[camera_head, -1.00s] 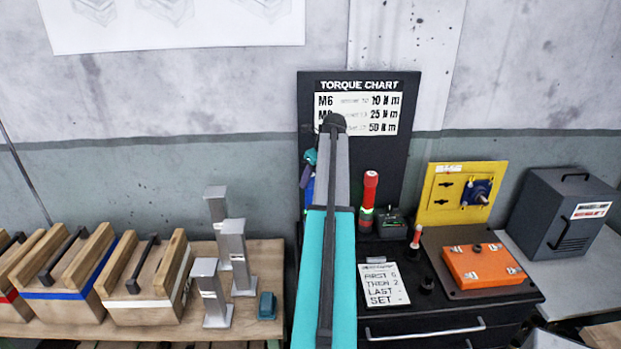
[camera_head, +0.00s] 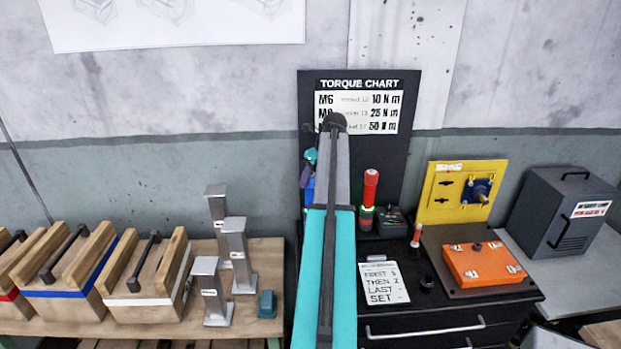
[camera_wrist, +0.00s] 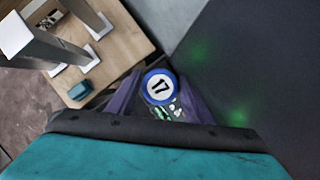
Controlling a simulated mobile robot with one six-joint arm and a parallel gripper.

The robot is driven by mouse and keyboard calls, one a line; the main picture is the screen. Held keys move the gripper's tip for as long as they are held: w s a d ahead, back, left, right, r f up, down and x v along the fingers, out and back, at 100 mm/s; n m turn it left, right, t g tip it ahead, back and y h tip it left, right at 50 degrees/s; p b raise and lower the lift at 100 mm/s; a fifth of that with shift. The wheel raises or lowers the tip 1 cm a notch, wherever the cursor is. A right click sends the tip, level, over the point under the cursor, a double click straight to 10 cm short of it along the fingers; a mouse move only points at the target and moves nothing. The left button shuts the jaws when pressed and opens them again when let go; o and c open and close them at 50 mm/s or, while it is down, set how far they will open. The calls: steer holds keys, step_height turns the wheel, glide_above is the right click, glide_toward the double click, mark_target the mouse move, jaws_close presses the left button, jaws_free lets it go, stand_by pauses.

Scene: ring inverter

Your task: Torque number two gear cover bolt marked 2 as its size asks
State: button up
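The orange gear cover (camera_head: 480,262) lies on a dark plate at the right of the bench. Several pale tags and bolts show on it, too small to read. My gripper (camera_wrist: 160,85) has its two purple fingers on either side of a round blue-rimmed cap marked 17 (camera_wrist: 160,87) in the wrist view. I cannot tell whether they press on it. In the head view my gripper (camera_head: 308,170) is beside the torque chart (camera_head: 358,107), partly behind my arm, above something blue (camera_head: 309,191). The chart lists M6 10 Nm, 25 Nm and 50 Nm.
A red-topped tool (camera_head: 369,190), a small dark device (camera_head: 392,222) and a printed card (camera_head: 384,283) are on the black cabinet. A yellow panel (camera_head: 440,195) and a grey case (camera_head: 565,212) stand at the right. Grey posts (camera_head: 239,255) and wooden crates (camera_head: 145,295) fill the left table.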

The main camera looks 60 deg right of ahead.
steer(key=shift+o, duration=1.3)
steer(key=shift+f, duration=0.15)
steer(key=d+b+v, duration=0.1)
steer(key=b+v, duration=0.3)
steer(key=v, duration=1)
steer(key=shift+a, duration=0.45)
steer(key=shift+w, duration=0.1)
